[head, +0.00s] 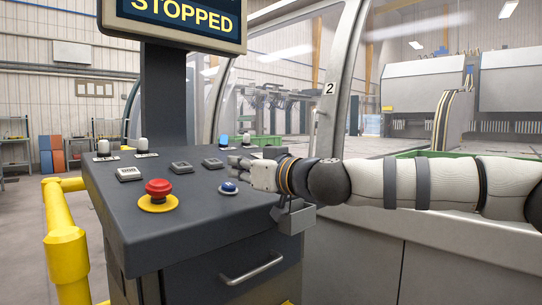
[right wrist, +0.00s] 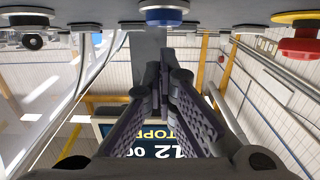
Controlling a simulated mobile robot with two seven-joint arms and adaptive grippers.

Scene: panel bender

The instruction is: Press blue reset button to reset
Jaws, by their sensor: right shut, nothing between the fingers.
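The round blue button (head: 228,187) sits in a pale ring on the sloping top of the dark grey console (head: 140,225), right of the red emergency stop. In the upside-down right wrist view the blue button (right wrist: 164,16) shows at the top centre. My right gripper (head: 236,162) is over the console's right side, just beyond the blue button in the picture and apart from it. In the right wrist view its fingers (right wrist: 162,72) are together and empty, with a gap to the button. My left gripper is not in view.
The red mushroom button (head: 158,189) on its yellow base is left of the blue one. Several white-topped switches and square buttons line the console's back. A screen (head: 180,15) reading STOPPED stands above. A yellow rail (head: 66,245) runs at left; a grey box (head: 294,216) hangs at the right edge.

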